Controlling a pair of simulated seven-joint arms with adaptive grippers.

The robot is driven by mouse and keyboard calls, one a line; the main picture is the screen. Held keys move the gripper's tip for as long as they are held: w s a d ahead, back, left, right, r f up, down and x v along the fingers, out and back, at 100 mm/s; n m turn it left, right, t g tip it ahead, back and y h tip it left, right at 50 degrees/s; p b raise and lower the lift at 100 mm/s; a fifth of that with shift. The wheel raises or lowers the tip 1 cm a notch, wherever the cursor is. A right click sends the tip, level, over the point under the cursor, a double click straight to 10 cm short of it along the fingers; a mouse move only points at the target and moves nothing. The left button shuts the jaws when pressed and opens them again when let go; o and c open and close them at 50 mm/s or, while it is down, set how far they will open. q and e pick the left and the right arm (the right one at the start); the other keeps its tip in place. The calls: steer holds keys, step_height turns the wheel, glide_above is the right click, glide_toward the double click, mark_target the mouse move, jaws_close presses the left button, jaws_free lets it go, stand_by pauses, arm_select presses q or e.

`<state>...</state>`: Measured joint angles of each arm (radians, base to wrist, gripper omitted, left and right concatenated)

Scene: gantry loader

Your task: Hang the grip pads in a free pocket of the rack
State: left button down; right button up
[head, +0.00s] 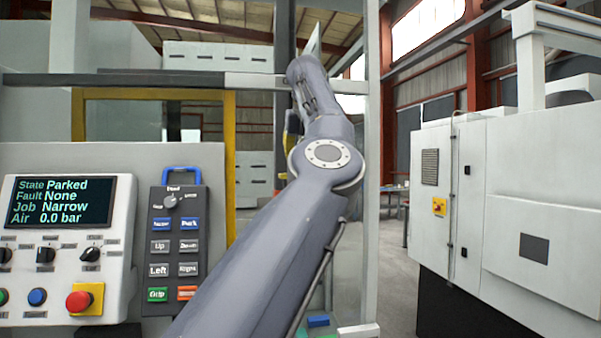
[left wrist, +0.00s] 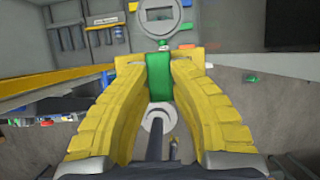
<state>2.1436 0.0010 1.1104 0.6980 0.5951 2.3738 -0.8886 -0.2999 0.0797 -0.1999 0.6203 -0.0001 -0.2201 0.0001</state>
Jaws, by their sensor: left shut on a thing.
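In the left wrist view, my left gripper (left wrist: 160,62) has two yellow ribbed fingers, closed on a green piece (left wrist: 160,82). This piece seems to be the grip pads; its far end is near a round grey disc-shaped part (left wrist: 160,14). I cannot tell whether it touches that part. A grey rack-like panel (left wrist: 105,22) with a small label and several dark upright slots or pieces stands at the upper left. Which pockets are free is too small to tell. In the head view my arm hides the gripper. My right gripper is in neither view.
In the head view a control panel (head: 65,230) reads Parked, Fault None, Job Narrow, Air 0.0 bar. A grey pendant (head: 174,245) hangs beside it. A yellow frame (head: 230,150) and a pale post (head: 372,200) flank my arm. A white machine (head: 510,200) stands right.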

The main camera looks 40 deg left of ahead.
arm_select(q)
steer(key=shift+r, duration=1.6)
steer(key=x, duration=0.3)
steer(key=d+x, duration=0.1)
steer(key=x, duration=0.3)
steer(key=s+d+f+x, duration=0.1)
steer(key=x, duration=0.3)
steer(key=shift+d+f, duration=0.1)
steer(key=shift+f, duration=0.15)
step_height(320, 180, down, 13)
steer(key=s, duration=0.2)
steer(key=s+d+f, duration=0.1)
steer(key=s+f, duration=0.7)
steer(key=f, duration=0.4)
steer(key=s+d+f, duration=0.1)
steer(key=s+f, duration=0.8)
steer(key=f, duration=0.3)
steer(key=shift+s+d, duration=0.25)
steer(key=shift+d, duration=0.15)
steer(key=shift+f, duration=0.65)
